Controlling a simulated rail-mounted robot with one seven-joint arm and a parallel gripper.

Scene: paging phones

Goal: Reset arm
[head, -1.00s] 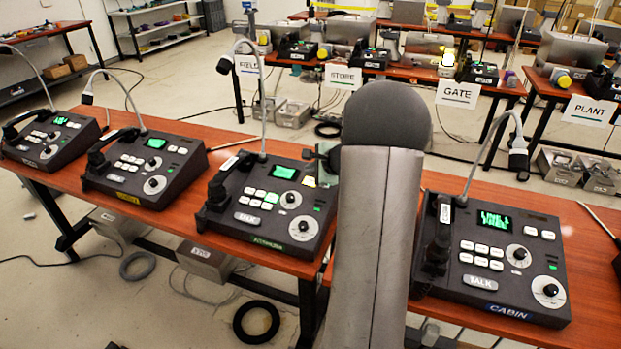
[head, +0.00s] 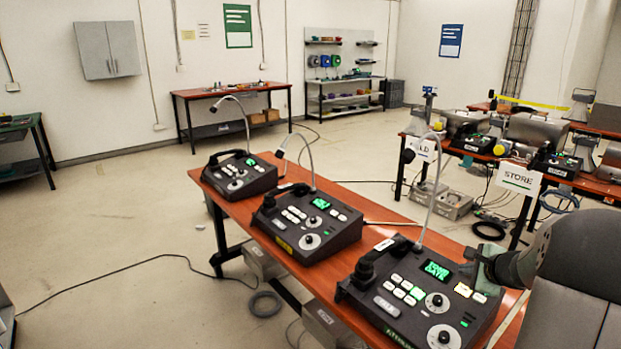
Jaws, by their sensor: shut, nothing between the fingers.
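My gripper (head: 484,264) shows at the right, at the end of my grey arm. It is shut and empty, just at the upper right edge of the nearest paging console (head: 412,300). Its fingertips are small and partly lost against the dark console, so I cannot tell whether they touch it. That console has a lit green screen, lit green buttons, one yellow-lit button and a gooseneck microphone. My arm covers the lower right of the view.
Two more paging consoles, a middle one (head: 306,223) and a far one (head: 240,174), stand on the same red-brown table (head: 206,181). Their goosenecks rise above the table. A STORE sign (head: 519,178) hangs at another table on the right. The floor on the left is mostly clear, with a cable across it.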

